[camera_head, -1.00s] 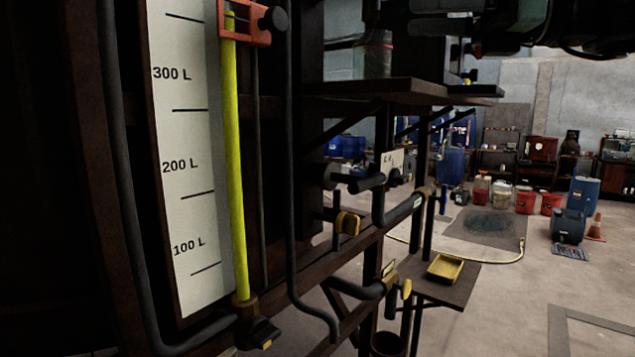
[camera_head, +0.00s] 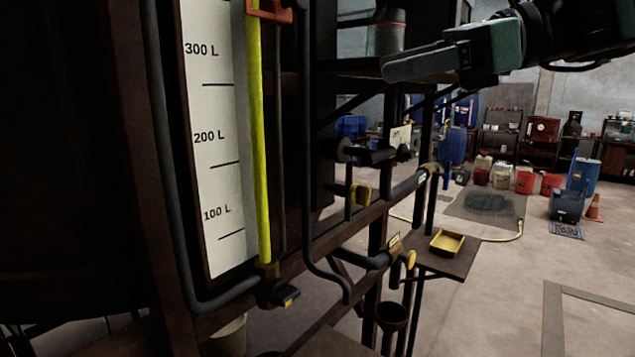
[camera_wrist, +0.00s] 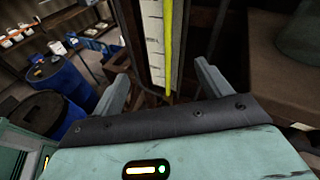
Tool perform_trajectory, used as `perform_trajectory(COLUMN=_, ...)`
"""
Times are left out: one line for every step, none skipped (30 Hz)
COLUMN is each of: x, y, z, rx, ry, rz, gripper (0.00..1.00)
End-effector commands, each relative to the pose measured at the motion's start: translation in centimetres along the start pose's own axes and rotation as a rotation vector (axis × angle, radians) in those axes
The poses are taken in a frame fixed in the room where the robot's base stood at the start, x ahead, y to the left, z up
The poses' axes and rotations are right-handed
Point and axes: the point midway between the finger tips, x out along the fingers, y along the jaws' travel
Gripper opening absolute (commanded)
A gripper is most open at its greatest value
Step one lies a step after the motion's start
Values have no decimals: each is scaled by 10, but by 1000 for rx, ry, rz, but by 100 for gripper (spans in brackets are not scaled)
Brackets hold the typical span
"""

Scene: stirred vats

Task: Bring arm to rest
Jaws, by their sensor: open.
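My gripper (camera_head: 420,62) is at the upper right of the head view, in front of a dark shelf on the vat frame. In the wrist view its two grey fingers (camera_wrist: 160,92) stand wide apart with nothing between them. Beyond them is the white level scale (camera_wrist: 153,40) with its yellow sight tube (camera_wrist: 168,45). In the head view the scale (camera_head: 218,150) reads 100 L to 300 L, with the yellow tube (camera_head: 258,140) full along the part in view.
Pipes with a yellow-handled valve (camera_head: 360,195) run along the frame, below the gripper. A yellow tray (camera_head: 447,242) sits on a small shelf. Blue drums (camera_wrist: 58,80) are at left in the wrist view. Open floor (camera_head: 490,290) lies at lower right.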

Motion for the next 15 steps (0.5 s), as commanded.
perform_trajectory(x=8, y=8, z=-12, rx=-29, ry=36, rz=22, gripper=77)
perform_trajectory(x=12, y=12, z=-20, rx=-52, ry=60, rz=35, gripper=77)
perform_trajectory(x=18, y=19, z=-31, rx=-87, ry=94, rz=56, gripper=77)
perform_trajectory(x=23, y=25, z=-40, rx=-113, ry=121, rz=72, gripper=77)
perform_trajectory(x=28, y=32, z=-50, rx=-148, ry=152, rz=95, gripper=77)
perform_trajectory(x=35, y=42, z=-65, rx=-199, ry=196, rz=129, gripper=77)
perform_trajectory(x=40, y=51, z=-78, rx=-245, ry=231, rz=160, gripper=77)
perform_trajectory(x=45, y=62, z=-92, rx=-299, ry=272, rz=199, gripper=77)
perform_trajectory(x=51, y=79, z=-114, rx=-384, ry=327, rz=260, gripper=77)
perform_trajectory(x=55, y=92, z=-131, rx=-458, ry=369, rz=316, gripper=77)
perform_trajectory(x=57, y=106, z=-148, rx=-538, ry=409, rz=376, gripper=77)
perform_trajectory(x=59, y=125, z=-171, rx=-653, ry=456, rz=464, gripper=77)
perform_trajectory(x=59, y=138, z=-188, rx=-746, ry=488, rz=536, gripper=77)
perform_trajectory(x=57, y=152, z=-205, rx=-845, ry=514, rz=616, gripper=77)
perform_trajectory(x=54, y=170, z=-228, rx=-982, ry=539, rz=727, gripper=77)
